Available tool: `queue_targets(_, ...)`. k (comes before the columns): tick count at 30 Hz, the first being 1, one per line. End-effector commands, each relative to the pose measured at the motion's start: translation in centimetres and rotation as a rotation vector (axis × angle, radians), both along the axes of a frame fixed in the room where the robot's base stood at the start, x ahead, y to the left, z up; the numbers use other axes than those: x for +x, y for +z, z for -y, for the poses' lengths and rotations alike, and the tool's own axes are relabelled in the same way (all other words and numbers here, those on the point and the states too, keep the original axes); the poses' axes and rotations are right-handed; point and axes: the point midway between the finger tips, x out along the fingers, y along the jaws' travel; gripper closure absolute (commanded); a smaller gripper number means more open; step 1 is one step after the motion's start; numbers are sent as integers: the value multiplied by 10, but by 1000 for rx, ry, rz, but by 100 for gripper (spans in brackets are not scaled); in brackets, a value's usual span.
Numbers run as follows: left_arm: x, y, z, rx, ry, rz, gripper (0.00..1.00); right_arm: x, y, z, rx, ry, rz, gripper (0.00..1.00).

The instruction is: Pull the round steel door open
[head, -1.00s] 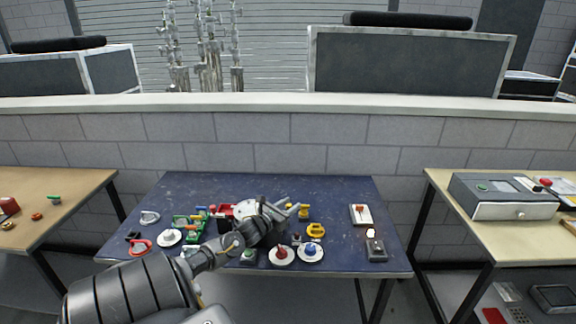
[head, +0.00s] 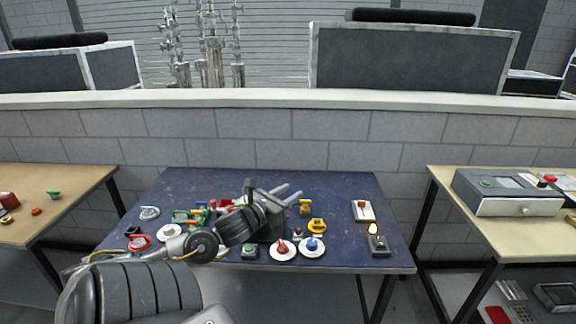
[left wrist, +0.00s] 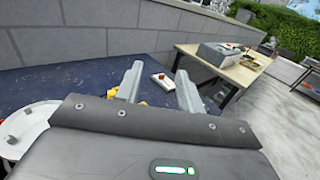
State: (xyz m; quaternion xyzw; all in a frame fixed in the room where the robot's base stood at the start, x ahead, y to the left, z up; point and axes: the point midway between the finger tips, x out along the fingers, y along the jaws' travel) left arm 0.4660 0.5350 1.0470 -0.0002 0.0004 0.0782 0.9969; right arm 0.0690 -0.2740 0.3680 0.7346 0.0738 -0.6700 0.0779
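My left gripper (head: 288,191) is above the middle of the blue table, with its fingers pointing right. In the left wrist view its two fingers (left wrist: 158,76) are spread with nothing held between them. A round pale steel disc with a dark rim, which looks like the round steel door (left wrist: 30,124), shows at the left edge of the left wrist view, beside the gripper and apart from its fingertips. In the head view the gripper and forearm hide this door. Whether it is open or shut I cannot tell. My right gripper is not in view.
The blue table (head: 340,185) holds several small fixtures: a red knob (head: 283,247), a blue knob (head: 312,244), a yellow valve (head: 317,225), a red-and-white switch (head: 362,210) and a dark box switch (head: 378,244). A block wall (head: 300,140) stands behind. The table's back right is clear.

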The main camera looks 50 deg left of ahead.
Motion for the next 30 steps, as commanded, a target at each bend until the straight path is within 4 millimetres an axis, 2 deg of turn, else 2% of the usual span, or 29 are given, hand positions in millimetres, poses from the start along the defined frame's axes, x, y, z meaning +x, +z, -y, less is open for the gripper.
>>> queue_targets(11,-5,3,5,0,1,0,62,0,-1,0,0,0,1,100)
queue_targets(14,-5,2,5,-7,2,-2,71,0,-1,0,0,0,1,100)
queue_targets(17,-9,-12,8,-92,21,-23,84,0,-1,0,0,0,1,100)
queue_targets(20,-21,-46,16,-314,81,-73,97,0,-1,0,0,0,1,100)
queue_targets(21,-29,-66,21,-446,121,-99,100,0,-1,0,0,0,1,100)
queue_targets(23,-44,-99,35,-675,203,-140,100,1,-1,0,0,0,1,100)
queue_targets(24,-56,-123,47,-845,274,-166,100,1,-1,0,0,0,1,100)
queue_targets(27,-89,-177,87,-1268,485,-210,100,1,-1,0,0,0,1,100)
queue_targets(30,-118,-215,127,-1599,705,-218,100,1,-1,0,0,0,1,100)
